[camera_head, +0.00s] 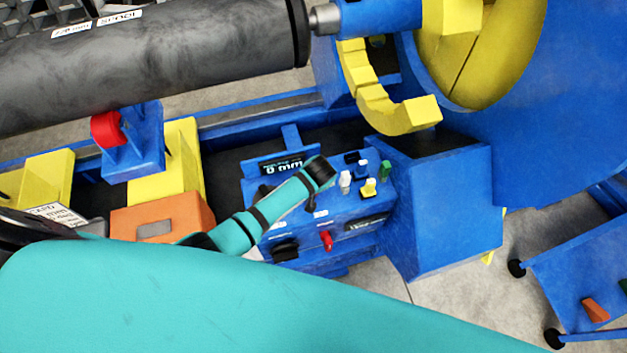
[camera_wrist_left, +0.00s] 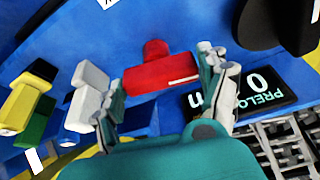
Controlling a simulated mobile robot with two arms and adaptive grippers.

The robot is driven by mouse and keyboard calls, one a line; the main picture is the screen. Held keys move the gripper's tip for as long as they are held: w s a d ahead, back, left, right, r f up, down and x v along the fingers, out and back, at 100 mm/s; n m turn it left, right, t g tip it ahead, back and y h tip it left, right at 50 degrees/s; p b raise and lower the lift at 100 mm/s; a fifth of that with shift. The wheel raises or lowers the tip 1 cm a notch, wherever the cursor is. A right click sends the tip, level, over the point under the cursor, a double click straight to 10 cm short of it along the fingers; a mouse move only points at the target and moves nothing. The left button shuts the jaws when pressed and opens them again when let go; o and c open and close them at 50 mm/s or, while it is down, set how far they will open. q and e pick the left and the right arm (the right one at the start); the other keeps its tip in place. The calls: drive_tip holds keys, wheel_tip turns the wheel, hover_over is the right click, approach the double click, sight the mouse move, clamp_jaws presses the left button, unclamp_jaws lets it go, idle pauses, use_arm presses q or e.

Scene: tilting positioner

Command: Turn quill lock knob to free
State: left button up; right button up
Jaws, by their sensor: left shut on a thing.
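In the left wrist view, a red bar-shaped knob (camera_wrist_left: 162,76) with a white line on one side sits between the fingertips of my left gripper (camera_wrist_left: 158,80). The fingers are shut on it, one at each end. A round red piece shows just behind the knob; I cannot tell whether it is part of it. In the head view, my left gripper (camera_head: 311,202) is over the blue control panel (camera_head: 352,210), and the wrist hides most of it. The held knob is not clearly visible there. My right gripper is not in view.
White (camera_head: 345,180), yellow (camera_head: 368,187) and green (camera_head: 385,170) controls stand close to the gripper's right. A display (camera_head: 282,165) is behind the wrist. A red control (camera_head: 326,240) and a black one (camera_head: 285,249) are on the panel's near side. A large grey cylinder (camera_head: 150,60) lies above left.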

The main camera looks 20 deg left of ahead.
use_arm(q)
drive_tip(key=shift+n+y, duration=0.3)
drive_tip(key=shift+n, duration=0.6)
drive_tip(key=shift+w+r, duration=0.1)
drive_tip(key=o, duration=1.2)
drive_tip(key=shift+c, duration=0.2)
drive_tip(key=v, duration=1.2)
drive_tip(key=shift+w+d, duration=0.15)
